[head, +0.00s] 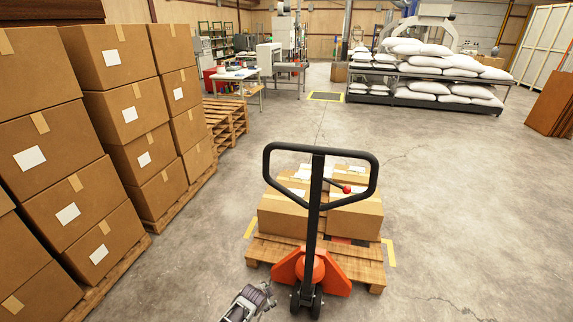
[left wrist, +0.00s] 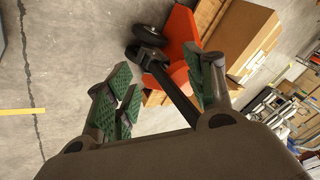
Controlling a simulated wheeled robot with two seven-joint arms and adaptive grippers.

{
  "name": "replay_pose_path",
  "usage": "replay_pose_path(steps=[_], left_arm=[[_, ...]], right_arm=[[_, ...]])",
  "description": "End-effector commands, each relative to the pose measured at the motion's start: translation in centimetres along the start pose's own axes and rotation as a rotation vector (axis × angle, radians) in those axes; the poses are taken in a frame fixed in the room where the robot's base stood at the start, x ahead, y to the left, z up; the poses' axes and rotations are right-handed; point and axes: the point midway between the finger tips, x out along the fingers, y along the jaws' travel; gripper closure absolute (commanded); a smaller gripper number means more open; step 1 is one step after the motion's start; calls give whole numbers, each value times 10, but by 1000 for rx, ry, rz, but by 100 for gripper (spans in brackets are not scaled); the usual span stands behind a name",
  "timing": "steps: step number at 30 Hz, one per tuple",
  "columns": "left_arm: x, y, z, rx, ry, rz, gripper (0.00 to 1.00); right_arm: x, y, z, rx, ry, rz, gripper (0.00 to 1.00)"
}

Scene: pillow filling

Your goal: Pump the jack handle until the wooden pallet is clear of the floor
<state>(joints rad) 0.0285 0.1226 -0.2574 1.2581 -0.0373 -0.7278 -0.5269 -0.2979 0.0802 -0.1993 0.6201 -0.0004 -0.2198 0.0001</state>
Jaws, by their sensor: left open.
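The black jack handle (head: 313,220) stands nearly upright in the head view, with a wide loop grip on top and its foot at the orange jack body (head: 335,283). The wooden pallet (head: 370,262) lies behind the jack body and carries cardboard boxes (head: 285,215). Any gap under the pallet is too small to tell. My left gripper (head: 266,292) is low, left of the handle's foot. In the left wrist view its green-padded fingers (left wrist: 165,92) are spread, and the black shaft (left wrist: 168,78) shows between them; contact is not clear. My right gripper is not in view.
Stacked boxes (head: 130,110) on pallets line the left side. Empty pallets (head: 226,118) and a table (head: 238,74) are beyond them. A rack of white sacks (head: 440,75) stands at the back right. Yellow tape (head: 389,252) marks the floor by the pallet.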

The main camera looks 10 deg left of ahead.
Motion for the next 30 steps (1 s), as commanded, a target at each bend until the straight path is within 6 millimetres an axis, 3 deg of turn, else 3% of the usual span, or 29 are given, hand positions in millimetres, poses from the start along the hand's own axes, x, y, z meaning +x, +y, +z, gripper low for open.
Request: replay_pose_path(steps=[1,6,17,30], left_arm=[[-12,-17,-19,24,17,-18,46],[-48,-63,-71,107,55,-67,46],[-148,-151,-172,286,125,-189,46],[-306,-233,-269,506,186,-362,46]], right_arm=[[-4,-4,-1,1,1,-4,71],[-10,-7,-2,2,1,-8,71],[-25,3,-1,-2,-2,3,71],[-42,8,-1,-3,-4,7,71]])
